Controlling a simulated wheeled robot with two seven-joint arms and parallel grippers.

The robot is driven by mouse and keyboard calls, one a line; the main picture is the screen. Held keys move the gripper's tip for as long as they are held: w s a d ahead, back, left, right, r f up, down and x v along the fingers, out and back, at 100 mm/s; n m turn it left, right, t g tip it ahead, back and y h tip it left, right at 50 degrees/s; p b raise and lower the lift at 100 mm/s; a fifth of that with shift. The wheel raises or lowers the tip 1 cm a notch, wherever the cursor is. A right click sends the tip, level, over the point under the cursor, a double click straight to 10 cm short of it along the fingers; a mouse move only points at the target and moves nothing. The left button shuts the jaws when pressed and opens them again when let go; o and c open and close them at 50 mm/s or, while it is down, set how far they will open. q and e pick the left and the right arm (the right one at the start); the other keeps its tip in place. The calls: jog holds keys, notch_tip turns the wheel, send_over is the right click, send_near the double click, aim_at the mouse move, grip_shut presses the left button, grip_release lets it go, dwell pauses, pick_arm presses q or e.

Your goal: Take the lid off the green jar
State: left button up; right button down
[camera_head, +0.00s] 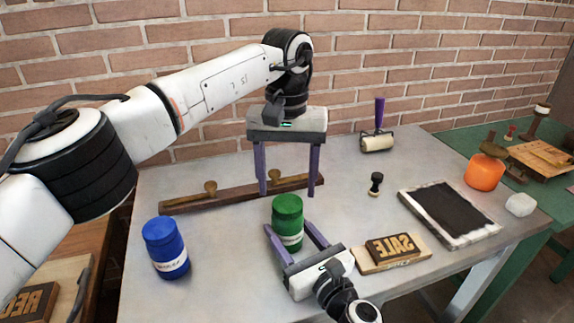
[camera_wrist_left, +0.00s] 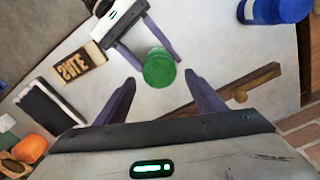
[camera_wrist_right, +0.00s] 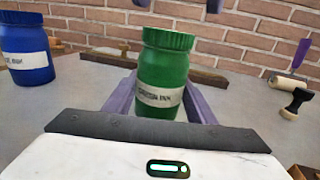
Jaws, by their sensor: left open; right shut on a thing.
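The green jar (camera_head: 288,236) stands upright on the grey table with its green lid (camera_head: 287,203) on top. My right gripper (camera_head: 288,238) is shut on the jar's body from the front, one finger on each side. The right wrist view shows the jar (camera_wrist_right: 162,84) between the fingers, its ridged lid (camera_wrist_right: 168,39) above them. My left gripper (camera_head: 290,194) is open and empty, fingers pointing down, above and behind the jar. In the left wrist view the lid (camera_wrist_left: 159,68) lies beyond the open fingertips, not between them.
A blue jar (camera_head: 166,248) stands left of the green one. A wooden bar with knobs (camera_head: 240,192) lies behind.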

aim_at(287, 203)
pick_arm(q)
jog(key=shift+f, duration=1.85)
